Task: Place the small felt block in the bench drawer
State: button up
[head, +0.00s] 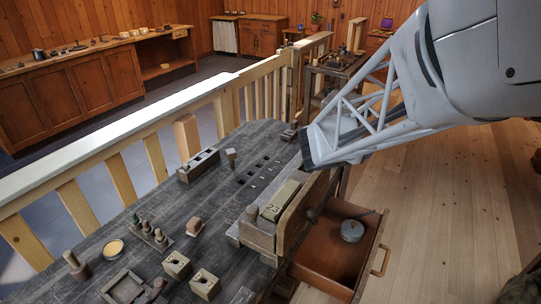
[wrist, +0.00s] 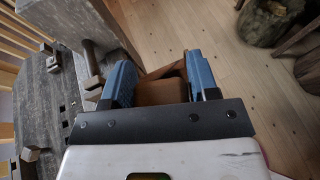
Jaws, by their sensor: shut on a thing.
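In the wrist view the two blue fingers of my gripper (wrist: 161,82) are closed on a plain brown block (wrist: 161,93), which I take as the small felt block. The block is hidden in the head view, where the arm reaches in from the upper right and its dark end is above the bench's right edge. The bench drawer (head: 318,262) is pulled open at the right of the bench, below and to the right of the arm's end. A round grey tin (head: 352,230) stands inside it, and its reddish-brown floor is otherwise largely bare.
A wooden railing (head: 120,140) runs behind.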

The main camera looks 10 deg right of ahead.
jog(key=shift+s+d+r+n+t+y, duration=1.15)
jog(key=shift+d+n+t+y, duration=0.15)
jog(key=shift+n+t, duration=0.45)
send_over(343, 255)
notch_tip(343, 255, down, 32)
jog(key=shift+w+f, duration=0.2)
jog(key=shift+w, duration=0.05)
jog(key=shift+f, duration=0.1)
jog(key=shift+f, duration=3.05)
jog(key=shift+f, duration=1.85)
jog(key=shift+f, duration=0.6)
jog(key=o, duration=0.9)
jog(key=shift+s+f, duration=0.1)
